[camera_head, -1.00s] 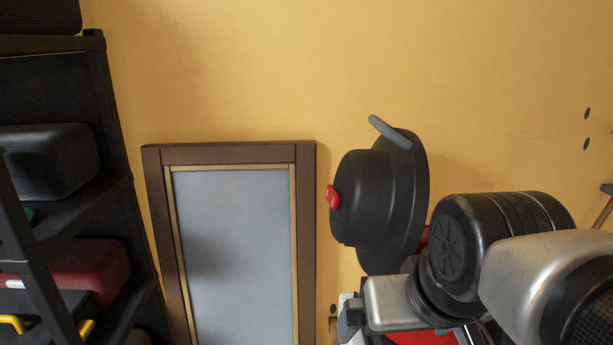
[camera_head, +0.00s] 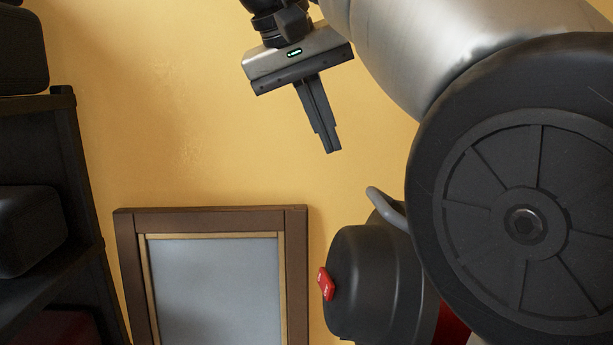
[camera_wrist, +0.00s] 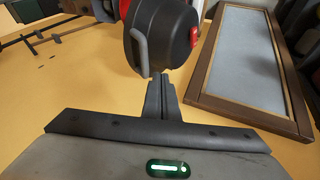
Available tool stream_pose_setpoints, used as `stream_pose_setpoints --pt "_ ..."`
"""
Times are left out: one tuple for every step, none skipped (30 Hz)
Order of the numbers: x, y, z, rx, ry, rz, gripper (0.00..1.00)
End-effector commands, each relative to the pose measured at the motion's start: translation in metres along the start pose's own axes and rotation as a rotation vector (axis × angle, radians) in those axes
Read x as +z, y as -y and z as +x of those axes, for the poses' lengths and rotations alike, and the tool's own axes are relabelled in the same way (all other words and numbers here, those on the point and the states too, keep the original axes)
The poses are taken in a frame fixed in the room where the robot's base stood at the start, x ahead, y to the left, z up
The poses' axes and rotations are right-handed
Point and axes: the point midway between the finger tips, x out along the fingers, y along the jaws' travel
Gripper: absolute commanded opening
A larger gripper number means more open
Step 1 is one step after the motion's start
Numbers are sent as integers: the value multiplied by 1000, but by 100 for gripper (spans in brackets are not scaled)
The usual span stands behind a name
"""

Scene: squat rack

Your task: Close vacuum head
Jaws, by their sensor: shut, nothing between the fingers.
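The vacuum head (camera_head: 370,285) is a black rounded lid with a red latch (camera_head: 326,284) and a grey handle (camera_head: 387,208). It stands tilted up on its side at the lower right in the head view, partly hidden by my arm. It also shows at the top of the wrist view (camera_wrist: 172,35), with the handle facing my gripper. My gripper (camera_head: 331,151) is shut and empty, pointing down, above and left of the head. In the wrist view my fingertips (camera_wrist: 160,76) appear just below the head; whether they touch it I cannot tell.
A black shelf (camera_head: 68,150) with cases stands at the far left. Red vacuum parts (camera_head: 452,328) show behind my arm.

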Motion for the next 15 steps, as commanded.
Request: stream_pose_setpoints --pt "-1 1 -1 2 0 4 0" --pt "-2 1 0 3 1 5 0" --pt "-2 0 3 4 2 6 0" --pt "-1 0 6 5 3 6 0" --pt "-1 0 9 5 2 7 0" --pt "-1 0 16 6 4 6 0" --pt "-1 -1 20 6 3 7 0" --pt "0 -1 26 6 5 7 0" --pt "0 0 36 5 4 7 0" --pt "0 0 42 5 4 7 0" --pt "0 0 49 5 4 7 0" --pt "0 0 58 5 4 7 0" --pt "0 0 64 5 4 7 0" --pt "0 0 71 5 4 6 0" --pt "0 0 79 5 4 6 0"
